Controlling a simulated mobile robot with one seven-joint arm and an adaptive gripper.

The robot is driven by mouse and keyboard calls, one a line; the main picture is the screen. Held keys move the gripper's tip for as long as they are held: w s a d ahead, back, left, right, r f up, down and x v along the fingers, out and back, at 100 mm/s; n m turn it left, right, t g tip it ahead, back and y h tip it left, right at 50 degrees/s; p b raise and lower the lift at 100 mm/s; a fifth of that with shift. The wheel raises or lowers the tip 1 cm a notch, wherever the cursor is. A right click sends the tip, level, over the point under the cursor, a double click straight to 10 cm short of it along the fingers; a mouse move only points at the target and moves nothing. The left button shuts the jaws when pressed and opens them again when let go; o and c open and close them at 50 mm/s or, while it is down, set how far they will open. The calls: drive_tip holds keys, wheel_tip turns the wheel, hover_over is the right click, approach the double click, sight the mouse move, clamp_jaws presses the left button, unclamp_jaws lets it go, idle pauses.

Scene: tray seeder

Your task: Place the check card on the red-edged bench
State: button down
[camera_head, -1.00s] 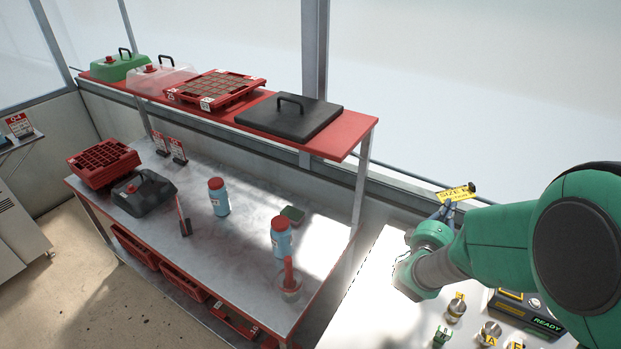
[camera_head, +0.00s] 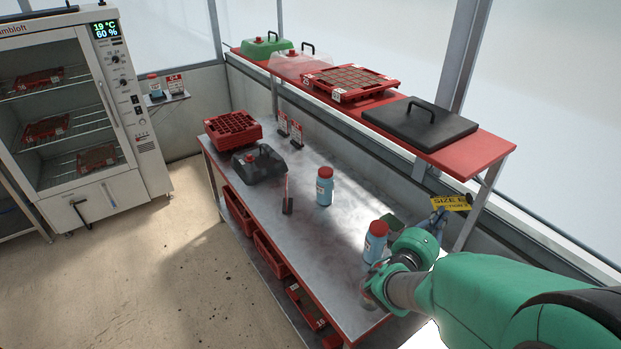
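My gripper (camera_head: 438,214) is shut on a yellow card (camera_head: 451,202) with black lettering that reads "SIZE E" on its top line; I take it to be the check card. The card is held up in the air at the right end of the red-edged bench (camera_head: 318,242), in front of the shelf post as seen here. The bench has a grey metal top and a red front edge. My arm covers the bench's near right end. The fingertips are small and partly hidden behind the wrist.
On the bench stand two blue bottles with red caps (camera_head: 325,187) (camera_head: 375,241), a black lidded box (camera_head: 259,163), red trays (camera_head: 232,130) and small signs (camera_head: 296,134). A red shelf (camera_head: 480,150) overhangs the back. The middle front of the top is partly clear. A glass-door cabinet (camera_head: 119,120) stands left.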

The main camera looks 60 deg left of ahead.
drive_tip(key=s+a+n+g+y+b, duration=0.1)
drive_tip(key=s+a+y, duration=0.2)
drive_tip(key=s+a, duration=1.05)
drive_tip(key=g+y, duration=0.1)
drive_tip(key=y, duration=0.2)
hover_over(313, 281)
wheel_tip(313, 281, down, 23)
drive_tip(key=shift+s+f+b, duration=0.1)
drive_tip(key=shift+f+b, duration=0.25)
drive_tip(key=shift+f, duration=0.2)
drive_tip(key=shift+f+b, duration=0.5)
drive_tip(key=shift+f, duration=1.5)
drive_tip(key=shift+f+b, duration=0.55)
drive_tip(key=shift+f, duration=1.4)
drive_tip(key=shift+f, duration=0.55)
